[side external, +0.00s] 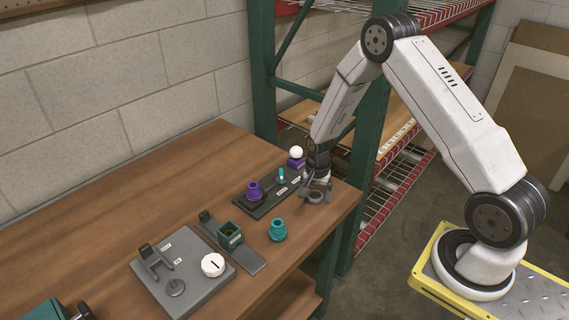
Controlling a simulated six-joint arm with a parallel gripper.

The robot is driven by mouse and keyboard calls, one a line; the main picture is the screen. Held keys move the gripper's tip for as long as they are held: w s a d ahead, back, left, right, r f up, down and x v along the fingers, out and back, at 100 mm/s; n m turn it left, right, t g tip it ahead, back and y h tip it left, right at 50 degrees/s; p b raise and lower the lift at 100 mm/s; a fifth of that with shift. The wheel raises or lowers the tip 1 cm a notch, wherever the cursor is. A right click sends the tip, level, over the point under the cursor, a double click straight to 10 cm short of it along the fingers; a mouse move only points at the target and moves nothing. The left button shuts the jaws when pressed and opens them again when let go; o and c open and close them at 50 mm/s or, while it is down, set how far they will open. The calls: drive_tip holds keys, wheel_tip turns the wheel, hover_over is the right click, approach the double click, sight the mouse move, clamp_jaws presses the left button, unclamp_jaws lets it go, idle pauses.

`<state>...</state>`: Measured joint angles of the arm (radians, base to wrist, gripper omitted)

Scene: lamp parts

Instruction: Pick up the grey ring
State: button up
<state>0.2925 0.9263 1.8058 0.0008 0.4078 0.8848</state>
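My gripper (316,188) is at the right part of the wooden table, pointing down. A small dark grey ring (315,198) shows right at its fingertips, near the table's right edge. The fingers and the ring overlap in this view and are small and dark. I cannot tell whether the fingers are apart around the ring or shut on it, nor whether the ring touches the table.
A dark board (268,203) with a purple part (254,190) is left of my gripper. A white ball on a purple block (296,160) stands behind. A teal part (278,230), a green box (230,235) and a grey plate (205,285) lie nearer.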

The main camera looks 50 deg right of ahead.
drive_tip(key=c, duration=1.1)
drive_tip(key=shift+r, duration=0.15)
drive_tip(key=shift+r, duration=0.85)
drive_tip(key=shift+s+a+r, duration=0.55)
drive_tip(key=shift+s+r, duration=1.3)
drive_tip(key=shift+s, duration=0.4)
drive_tip(key=shift+s+a+r, duration=0.5)
drive_tip(key=shift+s+r, duration=1.3)
drive_tip(key=shift+s, duration=0.5)
drive_tip(key=shift+s+a+r, duration=0.55)
drive_tip(key=shift+s+r, duration=1.3)
drive_tip(key=shift+s, duration=0.4)
